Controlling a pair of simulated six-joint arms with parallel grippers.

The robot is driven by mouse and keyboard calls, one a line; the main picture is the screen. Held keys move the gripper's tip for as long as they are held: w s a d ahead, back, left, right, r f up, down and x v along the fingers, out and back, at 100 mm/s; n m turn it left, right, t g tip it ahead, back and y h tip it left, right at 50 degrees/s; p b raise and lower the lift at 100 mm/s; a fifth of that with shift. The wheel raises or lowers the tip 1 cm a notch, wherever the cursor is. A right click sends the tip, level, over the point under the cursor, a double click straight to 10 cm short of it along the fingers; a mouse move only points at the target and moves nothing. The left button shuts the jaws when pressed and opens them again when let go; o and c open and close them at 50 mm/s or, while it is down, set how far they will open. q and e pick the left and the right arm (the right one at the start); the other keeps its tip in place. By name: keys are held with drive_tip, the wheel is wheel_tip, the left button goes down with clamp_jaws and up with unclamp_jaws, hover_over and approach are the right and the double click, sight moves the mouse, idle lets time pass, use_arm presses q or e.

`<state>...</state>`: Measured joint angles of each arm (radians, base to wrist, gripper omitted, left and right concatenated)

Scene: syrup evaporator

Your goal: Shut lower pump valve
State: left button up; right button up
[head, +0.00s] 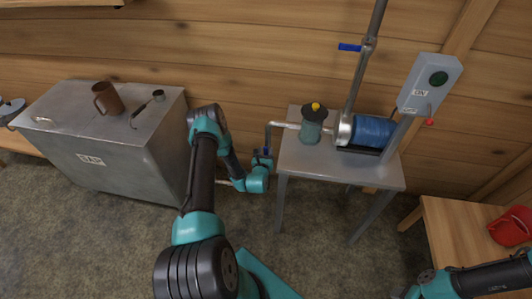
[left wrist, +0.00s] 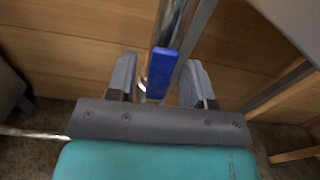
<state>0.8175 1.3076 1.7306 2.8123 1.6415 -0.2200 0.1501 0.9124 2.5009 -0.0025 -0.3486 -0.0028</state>
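The lower pump valve sits on the pipe that drops from the left side of the pump; its blue handle (left wrist: 160,68) shows clearly in the left wrist view. My left gripper (head: 263,156) is at this pipe in the head view, left of the pump table. In the left wrist view my left gripper (left wrist: 160,74) is open, with one finger on each side of the handle and a gap beside it. In the head view the gripper largely hides the lower valve. My right arm shows at the lower right; its gripper is out of view.
The pump (head: 311,124) and blue motor (head: 374,132) stand on a grey metal table (head: 300,160). An upper blue valve handle (head: 349,47) is on the riser pipe. A control box (head: 428,85) stands at right, a metal tank (head: 130,150) at left. Floor between is clear.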

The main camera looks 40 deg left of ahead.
use_arm(q)
clamp_jaws()
drive_tip(key=shift+s, duration=0.1)
idle(0.4)
